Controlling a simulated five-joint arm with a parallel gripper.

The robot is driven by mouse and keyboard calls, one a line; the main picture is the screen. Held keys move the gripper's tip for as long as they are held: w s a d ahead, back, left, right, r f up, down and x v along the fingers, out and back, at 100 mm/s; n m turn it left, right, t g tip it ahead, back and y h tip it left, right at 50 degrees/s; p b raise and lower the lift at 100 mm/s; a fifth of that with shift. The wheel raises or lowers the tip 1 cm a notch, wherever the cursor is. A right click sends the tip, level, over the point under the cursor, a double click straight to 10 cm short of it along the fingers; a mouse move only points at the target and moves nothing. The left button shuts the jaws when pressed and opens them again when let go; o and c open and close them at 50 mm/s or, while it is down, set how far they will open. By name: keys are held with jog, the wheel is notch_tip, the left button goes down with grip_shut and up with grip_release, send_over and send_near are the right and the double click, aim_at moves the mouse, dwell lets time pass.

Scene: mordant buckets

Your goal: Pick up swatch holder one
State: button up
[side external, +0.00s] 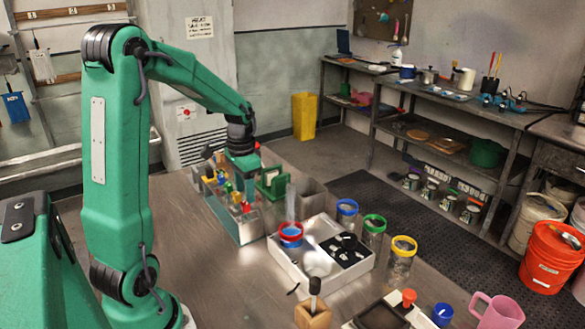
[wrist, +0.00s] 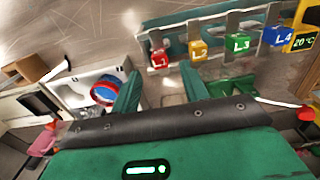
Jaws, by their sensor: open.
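A row of metal hangers with coloured tags hangs at a glass-walled tank (side external: 250,228). In the wrist view the red tag (wrist: 159,58), marked L.1, is at the left end of the row. I take its hanger to be swatch holder one. The yellow tag (wrist: 198,51), green tag (wrist: 238,44) and blue tag (wrist: 279,37) follow to the right. My gripper (wrist: 160,70) is open, with the red tag showing between its two green fingertips and no visible contact. In the side view my gripper (side external: 243,164) is above the tank; its fingertips are hard to make out.
A green box (side external: 272,184) stands close beside the tank. Bare metal table (side external: 215,270) lies to the left of the tray.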

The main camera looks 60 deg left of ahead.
aim_at(245, 202)
jog(key=shift+s+f, duration=0.1)
jog(key=shift+f, duration=2.45)
jog(key=shift+c, duration=0.3)
grip_shut()
